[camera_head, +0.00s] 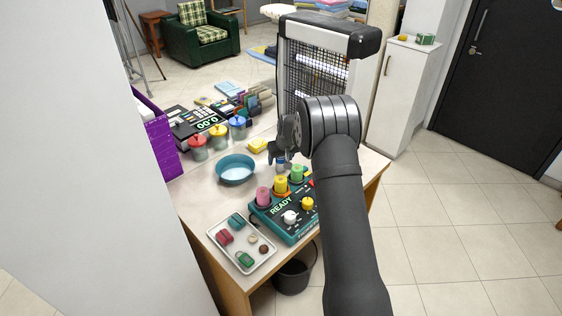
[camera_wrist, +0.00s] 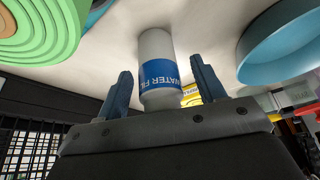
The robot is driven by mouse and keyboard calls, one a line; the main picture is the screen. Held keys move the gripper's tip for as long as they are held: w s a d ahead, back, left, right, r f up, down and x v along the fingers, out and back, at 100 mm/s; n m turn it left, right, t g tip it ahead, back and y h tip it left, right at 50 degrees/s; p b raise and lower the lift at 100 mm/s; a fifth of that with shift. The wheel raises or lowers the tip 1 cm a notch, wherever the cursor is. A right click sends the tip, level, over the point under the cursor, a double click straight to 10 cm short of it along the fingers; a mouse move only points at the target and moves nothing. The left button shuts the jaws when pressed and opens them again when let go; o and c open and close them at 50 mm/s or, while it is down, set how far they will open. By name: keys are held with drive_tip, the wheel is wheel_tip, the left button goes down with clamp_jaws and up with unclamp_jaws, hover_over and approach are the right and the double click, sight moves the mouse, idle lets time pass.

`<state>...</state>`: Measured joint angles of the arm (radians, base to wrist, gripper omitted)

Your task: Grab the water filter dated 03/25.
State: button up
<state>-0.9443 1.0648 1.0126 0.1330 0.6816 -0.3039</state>
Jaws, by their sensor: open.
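A water filter (camera_wrist: 158,65) shows in the wrist view as a white cylinder with a blue band reading "WATER FIL". No date can be read on it. My gripper (camera_wrist: 157,85) is open, with one dark finger on each side of the filter's near end; whether they touch it I cannot tell. In the head view, my gripper (camera_head: 280,152) is over the back right of the table, and a small blue-and-white thing, likely the same filter (camera_head: 281,160), is partly hidden below it.
A teal bowl (camera_head: 235,169) stands left of the gripper. A teal "READY" box (camera_head: 284,222) with colored spools is in front. A tray (camera_head: 226,256) of small items lies at the front left. A heater-like grille (camera_head: 312,78) stands behind. Colored-lid jars (camera_head: 218,135) stand at the left.

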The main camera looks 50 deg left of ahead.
drive_tip(key=shift+c, duration=0.4)
drive_tip(key=c, duration=1)
drive_tip(key=shift+c, duration=0.2)
drive_tip(key=shift+r, duration=0.1)
